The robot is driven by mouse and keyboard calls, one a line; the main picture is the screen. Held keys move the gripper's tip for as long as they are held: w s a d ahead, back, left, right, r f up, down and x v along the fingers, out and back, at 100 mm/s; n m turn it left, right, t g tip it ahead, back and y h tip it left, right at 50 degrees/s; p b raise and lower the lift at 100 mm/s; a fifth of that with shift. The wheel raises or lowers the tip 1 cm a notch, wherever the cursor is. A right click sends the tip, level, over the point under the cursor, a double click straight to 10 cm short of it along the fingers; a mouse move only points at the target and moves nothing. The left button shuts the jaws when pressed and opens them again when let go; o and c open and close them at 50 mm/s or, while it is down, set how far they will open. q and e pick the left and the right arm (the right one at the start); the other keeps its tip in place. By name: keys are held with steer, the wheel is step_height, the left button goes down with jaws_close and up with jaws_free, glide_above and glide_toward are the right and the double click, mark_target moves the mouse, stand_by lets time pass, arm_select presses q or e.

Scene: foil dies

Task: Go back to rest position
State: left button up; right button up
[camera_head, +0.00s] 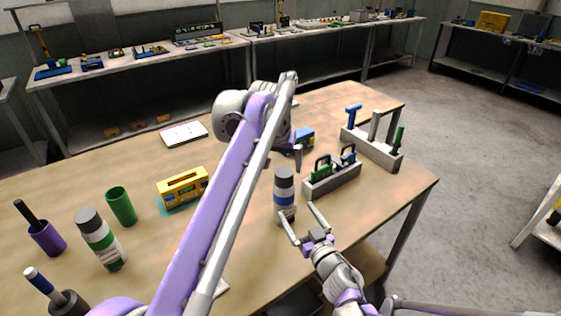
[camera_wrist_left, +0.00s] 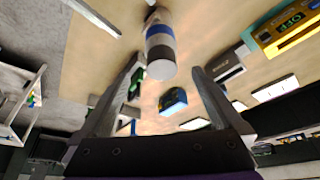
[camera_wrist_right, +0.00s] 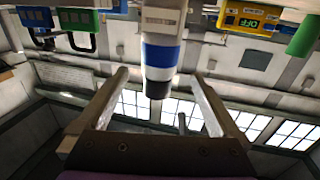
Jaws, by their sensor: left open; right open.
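My left gripper (camera_head: 290,153) is partly hidden behind its own arm, over the table behind a bottle with a grey cap and a blue band (camera_head: 284,192). It is open, and its fingers are apart in the left wrist view (camera_wrist_left: 167,70). My right gripper (camera_head: 298,210) is open at the near side of the same bottle. In the right wrist view the bottle (camera_wrist_right: 160,50) appears between the spread fingers, with no visible grip on it. The bottle stands upright on the table (camera_head: 245,285).
A grey holder with green and blue padlocks (camera_head: 332,180) stands right of the bottle. A rack with blue and green handled tools (camera_head: 372,148) is behind it. A yellow device (camera_head: 183,188), a green cup (camera_head: 121,206) and a green-labelled bottle (camera_head: 101,240) stand left. The front right table corner is clear.

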steer(key=shift+s+d, duration=0.1)
steer(key=shift+s, duration=0.1)
